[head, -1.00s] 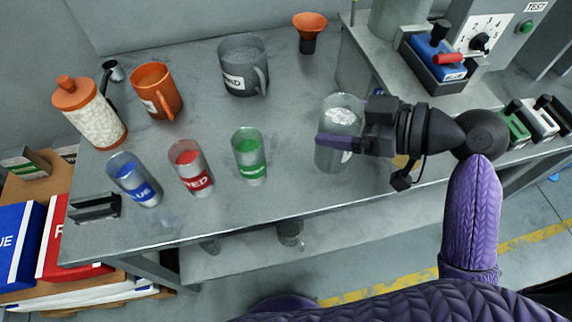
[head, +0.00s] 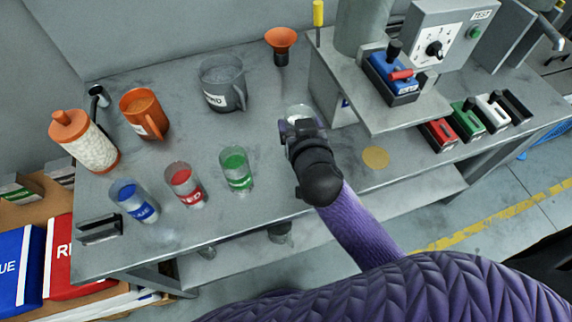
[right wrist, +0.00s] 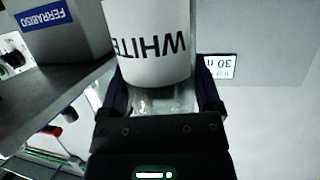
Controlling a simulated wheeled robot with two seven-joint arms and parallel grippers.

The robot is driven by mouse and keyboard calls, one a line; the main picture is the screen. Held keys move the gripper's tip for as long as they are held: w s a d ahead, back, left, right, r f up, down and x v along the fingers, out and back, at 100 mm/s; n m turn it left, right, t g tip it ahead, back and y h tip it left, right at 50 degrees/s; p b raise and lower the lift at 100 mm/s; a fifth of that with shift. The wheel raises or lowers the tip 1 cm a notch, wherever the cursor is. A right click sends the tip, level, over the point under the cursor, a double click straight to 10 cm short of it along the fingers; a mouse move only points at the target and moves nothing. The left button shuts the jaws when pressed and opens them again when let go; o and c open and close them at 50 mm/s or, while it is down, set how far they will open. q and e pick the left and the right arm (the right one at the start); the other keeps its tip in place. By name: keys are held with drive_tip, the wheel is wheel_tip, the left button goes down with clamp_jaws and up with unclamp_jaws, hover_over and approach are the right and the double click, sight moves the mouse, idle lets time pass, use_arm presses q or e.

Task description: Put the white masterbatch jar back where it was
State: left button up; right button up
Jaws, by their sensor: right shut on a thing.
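The white masterbatch jar (head: 299,110) is a clear jar with pale contents, mostly hidden behind my right gripper in the head view. Its label reading WHITE (right wrist: 150,45) shows upside down in the right wrist view, between the two fingers. My right gripper (head: 299,124) is shut on the jar, right of the green jar (head: 237,168) and farther back. I cannot tell whether the jar touches the table. The red jar (head: 185,184) and blue jar (head: 134,199) stand left of the green one, in a row. My left gripper is not in view.
A grey mug (head: 221,85), orange mug (head: 145,114) and orange funnel (head: 281,42) stand at the back. A raised machine plate (head: 400,112) is to the right. A tan disc (head: 375,158) lies bare on the table (head: 270,200). Table room right of the green jar is clear.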

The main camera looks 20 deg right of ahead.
sight(288, 123)
drive_tip(key=shift+w+a+r+p, duration=0.1)
drive_tip(key=shift+a+r+p, duration=0.3)
drive_tip(key=shift+a+r, duration=0.8)
drive_tip(key=f+b, duration=0.4)
drive_tip(key=f, duration=0.5)
drive_tip(key=shift+a+f, duration=0.2)
drive_tip(key=shift+f+b, duration=0.3)
drive_tip(key=shift+b, duration=0.05)
drive_tip(key=shift+r, duration=0.1)
drive_tip(key=o, duration=1.3)
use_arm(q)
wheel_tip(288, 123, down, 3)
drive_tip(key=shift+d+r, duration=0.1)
use_arm(e)
drive_tip(key=shift+o, duration=0.2)
use_arm(q)
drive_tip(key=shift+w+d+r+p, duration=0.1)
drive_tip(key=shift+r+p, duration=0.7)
drive_tip(key=shift+p, duration=0.15)
use_arm(e)
drive_tip(key=v, duration=1.2)
